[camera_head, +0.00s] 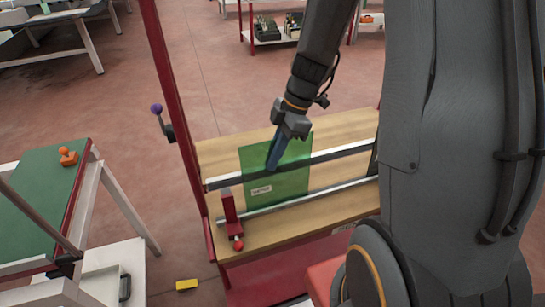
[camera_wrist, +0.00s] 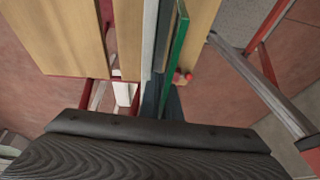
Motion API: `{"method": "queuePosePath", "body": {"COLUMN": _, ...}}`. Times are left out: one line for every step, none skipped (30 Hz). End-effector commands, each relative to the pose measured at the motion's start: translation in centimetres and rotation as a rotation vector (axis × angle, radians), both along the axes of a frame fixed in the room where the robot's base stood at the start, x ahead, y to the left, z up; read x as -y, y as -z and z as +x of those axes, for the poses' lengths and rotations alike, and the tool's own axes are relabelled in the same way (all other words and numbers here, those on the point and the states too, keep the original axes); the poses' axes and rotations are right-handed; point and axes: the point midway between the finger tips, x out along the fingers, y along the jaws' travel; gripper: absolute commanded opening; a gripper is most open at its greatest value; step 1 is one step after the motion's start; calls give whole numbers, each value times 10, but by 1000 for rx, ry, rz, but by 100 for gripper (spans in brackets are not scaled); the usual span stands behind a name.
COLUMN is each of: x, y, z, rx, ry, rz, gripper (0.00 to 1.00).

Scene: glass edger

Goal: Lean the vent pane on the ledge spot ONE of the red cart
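The green see-through vent pane (camera_head: 297,180) stands nearly upright at the red cart (camera_head: 167,80), beside its upper rail (camera_head: 340,152) and lower rail (camera_head: 340,187). A small white label is on its lower left; I cannot read it. My gripper (camera_head: 276,155) is at the pane's upper part, with one blue finger in front of it. In the wrist view, the pane (camera_wrist: 179,45) shows edge-on between the two fingers of my gripper (camera_wrist: 163,105), with no clear gap. I cannot tell whether the pane's bottom edge touches the ledge. No spot number is readable.
A red stop (camera_head: 229,205) and red knob (camera_head: 238,244) sit at the rails' left end. A purple-knobbed lever (camera_head: 157,109) juts from the cart post. A green-topped table (camera_head: 35,205) stands left. A yellow block (camera_head: 186,285) lies on the floor.

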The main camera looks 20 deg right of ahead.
Motion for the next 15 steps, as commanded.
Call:
{"method": "queuePosePath", "body": {"x": 0, "y": 1, "z": 0, "rx": 1, "ry": 0, "rz": 0, "gripper": 0}}
{"method": "queuePosePath", "body": {"x": 0, "y": 1, "z": 0, "rx": 1, "ry": 0, "rz": 0, "gripper": 0}}
{"method": "queuePosePath", "body": {"x": 0, "y": 1, "z": 0, "rx": 1, "ry": 0, "rz": 0, "gripper": 0}}
{"method": "queuePosePath", "body": {"x": 0, "y": 2, "z": 0, "rx": 1, "ry": 0, "rz": 0, "gripper": 0}}
{"method": "queuePosePath", "body": {"x": 0, "y": 2, "z": 0, "rx": 1, "ry": 0, "rz": 0, "gripper": 0}}
{"method": "queuePosePath", "body": {"x": 0, "y": 3, "z": 0, "rx": 1, "ry": 0, "rz": 0, "gripper": 0}}
{"method": "queuePosePath", "body": {"x": 0, "y": 3, "z": 0, "rx": 1, "ry": 0, "rz": 0, "gripper": 0}}
{"method": "queuePosePath", "body": {"x": 0, "y": 3, "z": 0, "rx": 1, "ry": 0, "rz": 0, "gripper": 0}}
{"method": "queuePosePath", "body": {"x": 0, "y": 3, "z": 0, "rx": 1, "ry": 0, "rz": 0, "gripper": 9}}
{"method": "queuePosePath", "body": {"x": 0, "y": 3, "z": 0, "rx": 1, "ry": 0, "rz": 0, "gripper": 14}}
{"method": "queuePosePath", "body": {"x": 0, "y": 3, "z": 0, "rx": 1, "ry": 0, "rz": 0, "gripper": 19}}
{"method": "queuePosePath", "body": {"x": 0, "y": 3, "z": 0, "rx": 1, "ry": 0, "rz": 0, "gripper": 26}}
{"method": "queuePosePath", "body": {"x": 0, "y": 3, "z": 0, "rx": 1, "ry": 0, "rz": 0, "gripper": 26}}
{"method": "queuePosePath", "body": {"x": 0, "y": 3, "z": 0, "rx": 1, "ry": 0, "rz": 0, "gripper": 26}}
{"method": "queuePosePath", "body": {"x": 0, "y": 3, "z": 0, "rx": 1, "ry": 0, "rz": 0, "gripper": 26}}
